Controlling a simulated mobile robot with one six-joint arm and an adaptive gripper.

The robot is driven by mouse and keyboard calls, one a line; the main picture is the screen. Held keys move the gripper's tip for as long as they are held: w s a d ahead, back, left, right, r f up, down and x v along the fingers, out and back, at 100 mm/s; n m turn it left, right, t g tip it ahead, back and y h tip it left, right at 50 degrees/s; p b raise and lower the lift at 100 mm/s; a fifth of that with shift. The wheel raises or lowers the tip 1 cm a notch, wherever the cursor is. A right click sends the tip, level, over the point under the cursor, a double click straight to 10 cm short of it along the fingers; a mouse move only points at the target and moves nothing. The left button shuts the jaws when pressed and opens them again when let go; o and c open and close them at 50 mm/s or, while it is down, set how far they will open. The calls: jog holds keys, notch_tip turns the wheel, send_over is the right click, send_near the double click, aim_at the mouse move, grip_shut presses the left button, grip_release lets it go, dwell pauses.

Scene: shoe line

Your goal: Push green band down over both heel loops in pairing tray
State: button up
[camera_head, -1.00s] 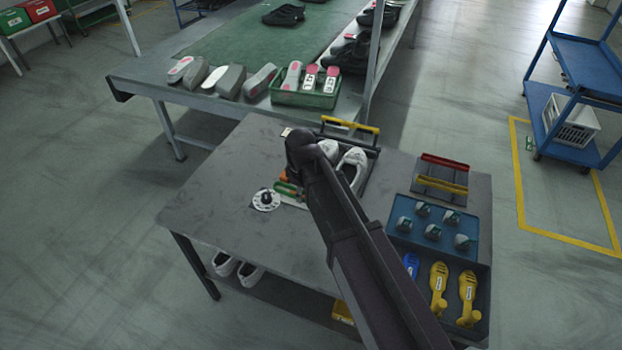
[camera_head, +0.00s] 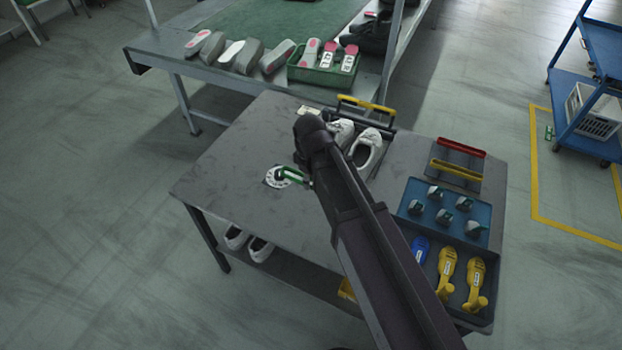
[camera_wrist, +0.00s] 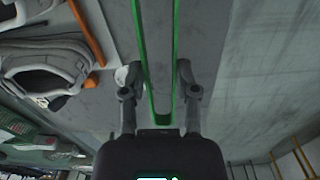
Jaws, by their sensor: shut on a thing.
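My gripper (camera_wrist: 160,78) is shut on the green band (camera_wrist: 153,105), whose two long strands run between the fingers and out of the top of the wrist view. In the head view the green band (camera_head: 290,176) shows above the white disc, left of my arm; my arm hides most of the gripper. A pair of white shoes (camera_head: 367,152) stands in the dark pairing tray with a yellow handle (camera_head: 372,104), right of the gripper. My arm partly covers the left shoe. A shoe (camera_wrist: 45,68) also shows left in the wrist view. The band is apart from the shoes.
The white disc (camera_head: 273,183) lies on the grey table (camera_head: 235,205). The table's left part is clear.

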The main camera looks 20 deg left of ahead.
jog(key=w+d+r+p, duration=0.1)
jog(key=w+d, duration=0.1)
jog(key=w, duration=1.4)
jog(key=shift+d, duration=0.15)
jog(key=shift+f, duration=0.15)
jog(key=shift+f+b, duration=2.3)
jog(key=shift+b, duration=0.15)
jog(key=shift+f, duration=0.25)
jog(key=o, duration=1)
jog(key=shift+c, duration=0.2)
